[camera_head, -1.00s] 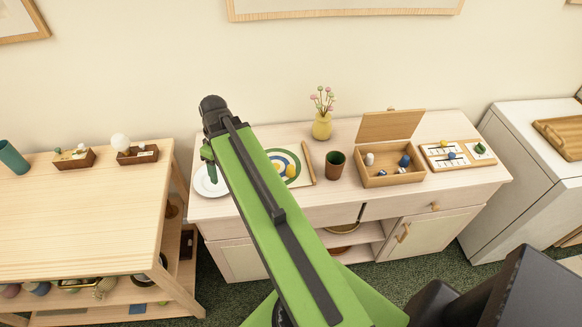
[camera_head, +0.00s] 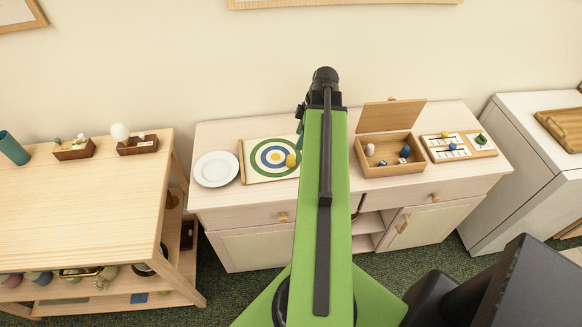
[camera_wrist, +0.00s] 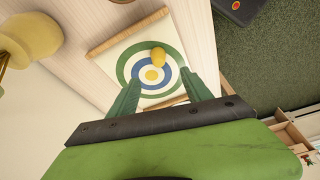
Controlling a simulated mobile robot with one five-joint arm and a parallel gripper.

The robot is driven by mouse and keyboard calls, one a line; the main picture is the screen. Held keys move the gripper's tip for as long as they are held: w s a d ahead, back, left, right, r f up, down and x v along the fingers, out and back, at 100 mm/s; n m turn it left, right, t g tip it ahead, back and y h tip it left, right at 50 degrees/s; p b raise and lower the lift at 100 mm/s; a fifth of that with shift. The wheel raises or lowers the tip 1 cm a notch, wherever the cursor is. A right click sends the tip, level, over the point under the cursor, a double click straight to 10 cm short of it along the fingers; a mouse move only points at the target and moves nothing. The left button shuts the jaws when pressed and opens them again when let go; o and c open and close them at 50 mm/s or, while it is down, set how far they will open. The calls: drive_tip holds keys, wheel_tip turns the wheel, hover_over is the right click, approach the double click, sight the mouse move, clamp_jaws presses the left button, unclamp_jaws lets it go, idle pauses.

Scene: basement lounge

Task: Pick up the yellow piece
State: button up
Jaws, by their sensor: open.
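The yellow piece (camera_head: 291,160) is a small rounded lump lying on the right part of the target mat (camera_head: 252,176), which has green, white and blue rings and a separate yellow centre. In the wrist view the yellow piece (camera_wrist: 158,57) lies on the rings just above the yellow centre spot. My gripper (camera_wrist: 160,76) is open and empty above the mat, its two green fingers spread on either side of the target in that view. In the head view my arm covers the middle of the cabinet, and only part of a finger shows.
A white plate (camera_head: 216,169) lies left of the mat. A wooden box (camera_head: 389,170) with an open lid holds several small items, right of my arm. A game board (camera_head: 458,147) is further right.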

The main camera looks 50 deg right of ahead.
sight(291, 157)
drive_tip(key=b+x, duration=0.5)
drive_tip(key=x, duration=0.2)
drive_tip(key=shift+d, duration=0.1)
drive_tip(key=shift+f+b, duration=0.3)
drive_tip(key=shift+b, duration=0.05)
drive_tip(key=shift+w+r, duration=0.1)
drive_tip(key=b+x, duration=0.5)
drive_tip(key=shift+w+f, duration=0.1)
drive_tip(key=shift+f, duration=0.15)
drive_tip(key=shift+r, duration=0.2)
clamp_jaws()
